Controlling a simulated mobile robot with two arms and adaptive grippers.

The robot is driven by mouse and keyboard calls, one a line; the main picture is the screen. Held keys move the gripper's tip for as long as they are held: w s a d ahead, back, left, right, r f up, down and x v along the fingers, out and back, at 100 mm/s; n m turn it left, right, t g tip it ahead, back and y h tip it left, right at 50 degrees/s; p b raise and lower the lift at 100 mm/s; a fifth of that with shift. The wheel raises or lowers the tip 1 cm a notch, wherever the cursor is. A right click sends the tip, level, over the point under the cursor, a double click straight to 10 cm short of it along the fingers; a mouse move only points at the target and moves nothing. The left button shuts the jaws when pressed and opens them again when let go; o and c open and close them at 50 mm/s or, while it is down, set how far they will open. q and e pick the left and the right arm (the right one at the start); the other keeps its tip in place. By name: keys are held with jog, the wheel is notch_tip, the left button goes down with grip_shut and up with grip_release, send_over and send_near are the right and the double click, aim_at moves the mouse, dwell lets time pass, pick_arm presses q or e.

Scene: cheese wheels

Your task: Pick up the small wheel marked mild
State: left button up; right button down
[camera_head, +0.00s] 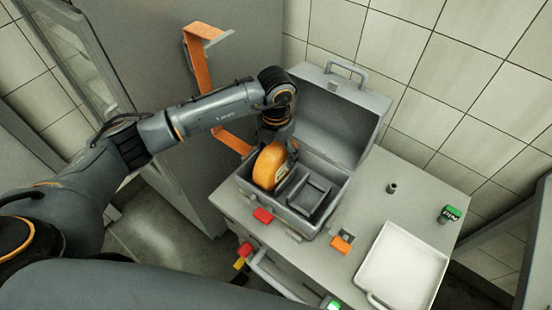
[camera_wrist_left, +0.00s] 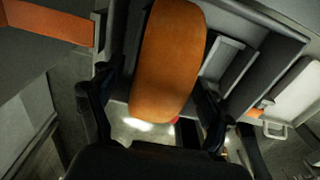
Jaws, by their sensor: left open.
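An orange cheese wheel (camera_head: 267,169) stands on edge in the left part of an open grey case (camera_head: 302,229). A pale label shows on its right face, too small for me to read, so I cannot tell whether it says mild. My left gripper (camera_head: 278,150) points down over the wheel with its fingers apart. In the left wrist view the wheel (camera_wrist_left: 168,60) lies between the two open fingers (camera_wrist_left: 150,90); I cannot tell whether either finger touches it. My right gripper is not in view.
The case's raised lid (camera_head: 335,120) stands behind the wheel, and grey dividers (camera_head: 308,190) are to its right. A white tray (camera_head: 402,268), an orange block (camera_head: 341,245) and a green-topped item (camera_head: 450,213) are on the grey counter. An orange bracket (camera_head: 198,70) is on the panel at left.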

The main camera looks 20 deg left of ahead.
pick_arm(q)
jog(key=shift+f, duration=0.65)
grip_shut()
jog(key=shift+w+r, duration=0.15)
jog(key=shift+r, duration=0.1)
